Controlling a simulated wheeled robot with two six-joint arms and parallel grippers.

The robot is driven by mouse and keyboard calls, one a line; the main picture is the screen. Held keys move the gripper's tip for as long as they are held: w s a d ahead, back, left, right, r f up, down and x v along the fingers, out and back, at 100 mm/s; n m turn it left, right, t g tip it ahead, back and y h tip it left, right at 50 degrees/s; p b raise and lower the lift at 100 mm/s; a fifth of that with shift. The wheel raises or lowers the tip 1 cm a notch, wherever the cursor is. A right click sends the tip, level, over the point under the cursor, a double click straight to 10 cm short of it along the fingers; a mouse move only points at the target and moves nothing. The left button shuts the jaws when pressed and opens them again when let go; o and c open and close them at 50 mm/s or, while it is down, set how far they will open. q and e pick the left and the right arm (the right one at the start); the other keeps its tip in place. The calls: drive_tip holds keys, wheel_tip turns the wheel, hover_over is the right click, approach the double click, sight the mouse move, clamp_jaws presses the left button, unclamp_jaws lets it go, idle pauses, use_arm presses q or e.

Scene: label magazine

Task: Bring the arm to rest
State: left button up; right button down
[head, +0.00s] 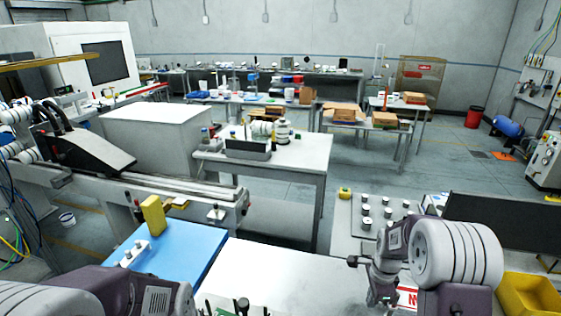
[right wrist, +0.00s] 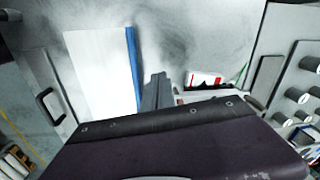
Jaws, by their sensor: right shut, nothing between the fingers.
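My right gripper (head: 378,300) hangs low over the front right of the white worktop (head: 275,268). In the right wrist view its fingers (right wrist: 157,88) are together, with nothing between them. A red-and-white label piece (head: 407,298) lies beside it, partly hidden by my arm; it also shows in the right wrist view (right wrist: 205,80). My left arm comes in at the lower left of the head view, and its gripper is out of view.
A blue mat (head: 185,262) with a yellow block (head: 153,215) is at left. A grey tray (head: 345,235) with several capped cylinders stands at right, behind my right arm. A yellow bin (head: 530,295) is at lower right. The worktop's middle is clear.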

drive_tip(key=s+a+n+b, duration=0.2)
drive_tip(key=s+a+n, duration=0.2)
drive_tip(key=s+n, duration=0.3)
drive_tip(key=s+a+n+b, duration=0.2)
drive_tip(key=s+a+n, duration=0.2)
drive_tip(key=s+n, duration=0.4)
drive_tip(key=shift+s+f+n, duration=0.15)
drive_tip(key=shift+f+n, duration=0.2)
drive_tip(key=shift+n, duration=1.35)
